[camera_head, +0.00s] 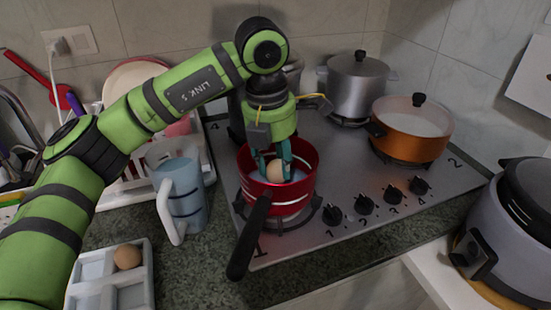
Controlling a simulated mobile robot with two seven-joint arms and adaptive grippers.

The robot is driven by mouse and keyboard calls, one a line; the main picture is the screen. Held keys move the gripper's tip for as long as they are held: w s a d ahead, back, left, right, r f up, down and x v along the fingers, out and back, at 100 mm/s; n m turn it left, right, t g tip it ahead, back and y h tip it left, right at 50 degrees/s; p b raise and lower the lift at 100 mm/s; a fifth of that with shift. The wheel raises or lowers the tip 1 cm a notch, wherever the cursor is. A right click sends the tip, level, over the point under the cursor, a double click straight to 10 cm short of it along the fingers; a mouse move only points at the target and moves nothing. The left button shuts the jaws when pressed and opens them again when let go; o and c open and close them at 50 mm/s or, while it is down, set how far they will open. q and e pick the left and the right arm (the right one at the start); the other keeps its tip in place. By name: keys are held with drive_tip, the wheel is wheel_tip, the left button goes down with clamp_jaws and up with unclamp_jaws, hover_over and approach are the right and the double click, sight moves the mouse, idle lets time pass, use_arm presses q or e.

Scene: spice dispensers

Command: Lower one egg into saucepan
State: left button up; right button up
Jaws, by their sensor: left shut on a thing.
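A red saucepan (305,187) with a black handle stands on the front left burner of the hob. Pale liquid or a light inner base shows inside it. My left gripper (272,168) points down into the saucepan's opening and is shut on a brown egg (275,171). The egg is within or just above the rim; I cannot tell if it touches the contents. Another brown egg (127,257) sits in a white egg tray (146,277) on the counter at the lower left. My right gripper is not in view.
A blue-grey pitcher (184,196) with a white handle stands left of the saucepan. An orange pot (420,138) and a lidded steel pot (358,87) occupy other burners. Hob knobs (364,205) line the front. A rice cooker (510,235) stands at the right.

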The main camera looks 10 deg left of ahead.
use_arm(q)
drive_tip(key=shift+f+b, duration=0.65)
drive_tip(key=shift+f, duration=0.25)
idle(0.4)
drive_tip(key=o, duration=1.2)
drive_tip(key=shift+r, duration=0.1)
